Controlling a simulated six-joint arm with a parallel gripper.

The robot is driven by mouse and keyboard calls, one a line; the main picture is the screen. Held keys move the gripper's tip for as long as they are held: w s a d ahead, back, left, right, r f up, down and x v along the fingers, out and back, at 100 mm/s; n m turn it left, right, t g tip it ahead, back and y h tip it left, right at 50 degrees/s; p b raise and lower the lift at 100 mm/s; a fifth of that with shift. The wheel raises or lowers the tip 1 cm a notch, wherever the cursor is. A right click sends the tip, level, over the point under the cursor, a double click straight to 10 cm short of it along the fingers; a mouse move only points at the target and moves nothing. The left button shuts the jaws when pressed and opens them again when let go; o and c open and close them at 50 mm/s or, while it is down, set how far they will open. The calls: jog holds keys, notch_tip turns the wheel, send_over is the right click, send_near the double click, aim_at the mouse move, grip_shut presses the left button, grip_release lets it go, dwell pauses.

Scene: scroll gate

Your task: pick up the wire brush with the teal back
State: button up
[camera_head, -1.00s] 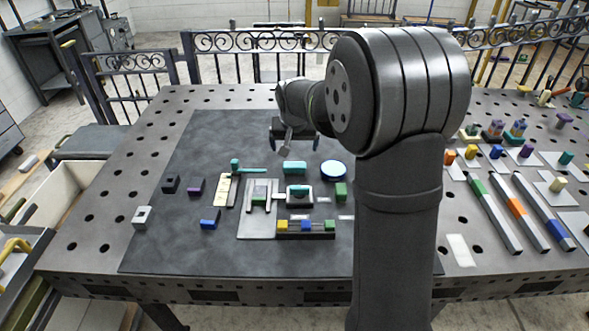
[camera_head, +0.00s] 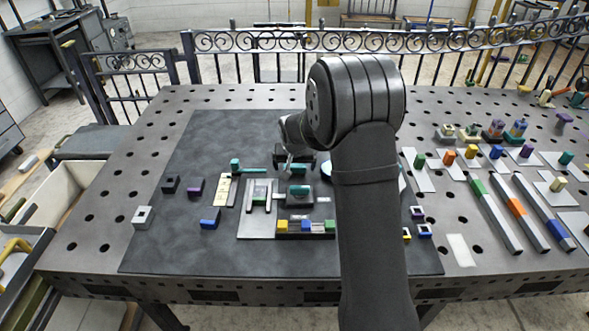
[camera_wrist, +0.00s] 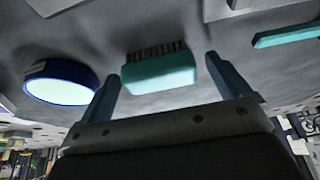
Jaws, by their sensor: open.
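The wire brush (camera_wrist: 160,70) with the teal back shows in the wrist view, its dark bristles along the far side. It lies on the dark mat between the lines of my two fingers. My gripper (camera_wrist: 161,80) is open, with one finger to the left and one to the right of the brush, and nothing is held. In the head view my gripper (camera_head: 295,160) is over the brush's spot and largely hides it. I cannot tell whether the fingers touch it.
A round blue-rimmed disc (camera_wrist: 60,84) lies left of the brush in the wrist view, and a teal bar (camera_wrist: 285,37) lies to the right. In the head view a teal-headed tool (camera_head: 236,165) and a light plate (camera_head: 246,222) are nearby. Blocks (camera_head: 210,218) stand on the mat.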

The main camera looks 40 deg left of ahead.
aim_at(298, 165)
jog(key=shift+c, duration=0.2)
jog(key=c, duration=1.1)
jog(key=shift+o, duration=0.2)
jog(key=shift+r, duration=0.1)
jog(key=shift+r, duration=0.45)
jog(key=r, duration=0.2)
jog(key=d+r, duration=0.1)
jog(key=r, duration=0.1)
jog(key=shift+w, duration=0.25)
jog(key=w+d+r, duration=0.4)
jog(key=d+r, duration=0.2)
jog(key=d, duration=0.3)
jog(key=shift+d, duration=0.35)
jog(key=shift+w, duration=0.1)
